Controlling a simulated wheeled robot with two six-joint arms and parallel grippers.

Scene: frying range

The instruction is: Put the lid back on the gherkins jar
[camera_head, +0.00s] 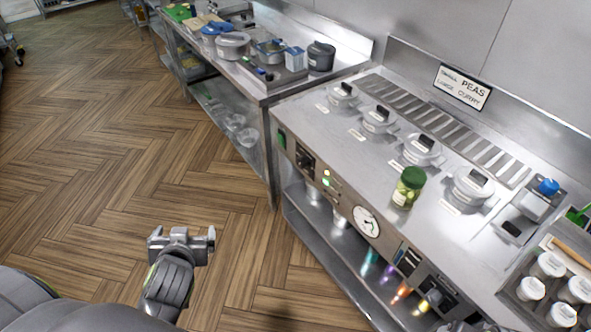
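The gherkins jar (408,188), a glass jar with green contents, stands upright on the steel range top near its front edge. Its top looks green; I cannot tell at this size whether that is a lid or the open mouth. No separate lid can be made out for certain. My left gripper (182,240) is over the floor at lower left, well away from the jar, its fingers apart with nothing between them. My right gripper is not seen; only a dark bit shows at the bottom edge.
Several lidded round pots (472,187) are set in the range top behind and beside the jar. A scale-like device (515,228) and a blue item (548,187) are at right, near a rack of white-topped containers (530,288). Another steel counter (262,88) holds cookware. The floor is clear.

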